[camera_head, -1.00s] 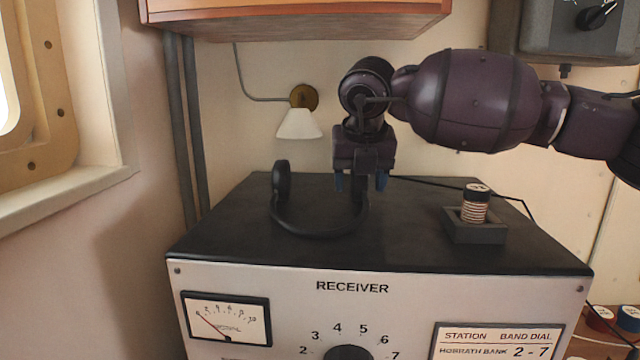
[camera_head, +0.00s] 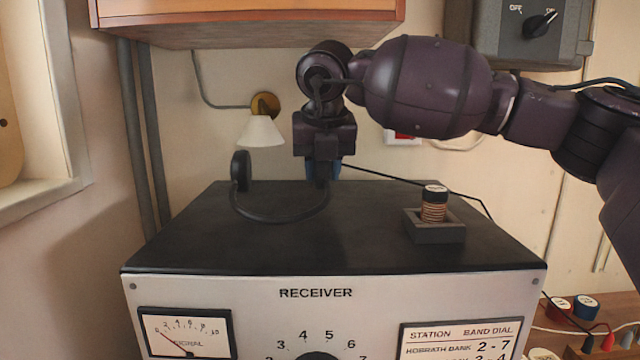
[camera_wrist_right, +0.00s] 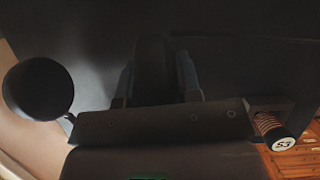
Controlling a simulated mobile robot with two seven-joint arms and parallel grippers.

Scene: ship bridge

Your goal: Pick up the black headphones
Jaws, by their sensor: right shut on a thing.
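The black headphones (camera_head: 281,220) rest on the black top of the receiver (camera_head: 330,292). One ear cup stands at the left and the band curves toward the front. My right gripper (camera_head: 323,174) is shut on the right ear cup, which it mostly hides in the head view. In the right wrist view the blue fingertips (camera_wrist_right: 158,78) sit on both sides of a dark part of the headphones, and the other round ear cup (camera_wrist_right: 38,88) shows at the left. I cannot tell whether the headphones are clear of the surface. My left gripper is not in view.
A coil (camera_head: 434,204) stands in a small grey holder (camera_head: 435,232) to the right on the receiver. A wooden cabinet (camera_head: 250,18) hangs above. A wall lamp (camera_head: 261,131) is behind at the left. A black cable runs behind my right gripper.

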